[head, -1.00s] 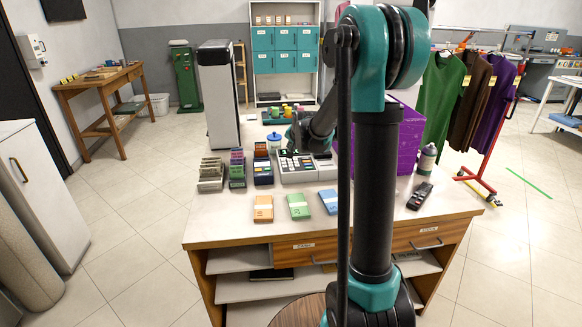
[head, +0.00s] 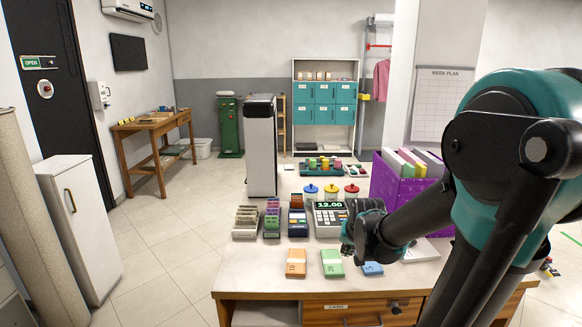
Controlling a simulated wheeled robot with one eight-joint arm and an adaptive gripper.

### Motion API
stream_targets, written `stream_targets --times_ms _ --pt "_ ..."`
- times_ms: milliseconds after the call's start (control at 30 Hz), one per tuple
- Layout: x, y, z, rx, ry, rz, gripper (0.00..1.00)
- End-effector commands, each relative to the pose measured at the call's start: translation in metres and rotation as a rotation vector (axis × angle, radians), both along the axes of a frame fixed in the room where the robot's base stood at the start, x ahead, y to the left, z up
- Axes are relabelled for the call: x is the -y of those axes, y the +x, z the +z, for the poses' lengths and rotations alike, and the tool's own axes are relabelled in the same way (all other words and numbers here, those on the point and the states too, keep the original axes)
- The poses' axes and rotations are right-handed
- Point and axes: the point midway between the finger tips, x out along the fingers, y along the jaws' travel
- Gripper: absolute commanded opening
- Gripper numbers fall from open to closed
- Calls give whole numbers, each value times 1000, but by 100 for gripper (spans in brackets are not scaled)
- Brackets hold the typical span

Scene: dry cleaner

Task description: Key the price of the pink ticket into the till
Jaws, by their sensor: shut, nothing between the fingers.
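The till (head: 328,232) stands on the counter, its green-on-black display reading 12.00. Its left keys show; its right part is hidden behind my arm. My gripper (head: 349,248) is shut and empty, low at the till's right front side. I cannot tell whether it touches the till. I cannot make out a pink ticket; small coloured cards stand in a rack (head: 272,218) left of the till, too small to read.
Orange (head: 296,263), green (head: 332,263) and blue (head: 372,268) paper bundles lie in front of the till. A card reader (head: 298,222) stands left of it, lidded jars (head: 331,194) behind. A purple box of folders (head: 398,190) is at the right. A tall white unit (head: 261,150) stands behind left.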

Motion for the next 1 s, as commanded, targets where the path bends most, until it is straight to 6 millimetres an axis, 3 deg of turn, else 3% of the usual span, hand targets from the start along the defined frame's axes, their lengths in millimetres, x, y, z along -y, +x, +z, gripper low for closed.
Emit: stream_targets --times_ms 33,100,200,333,500,1000 --pt "2 -30 -9 -26 -25 34 0" --pt "5 -65 -21 -60 -58 84 0" --pt "8 -107 -37 -104 -96 146 0" --pt "11 -143 -52 -142 -127 203 0" --pt "12 -160 -60 -161 -142 233 0" --pt "12 -160 -60 -161 -142 232 0"
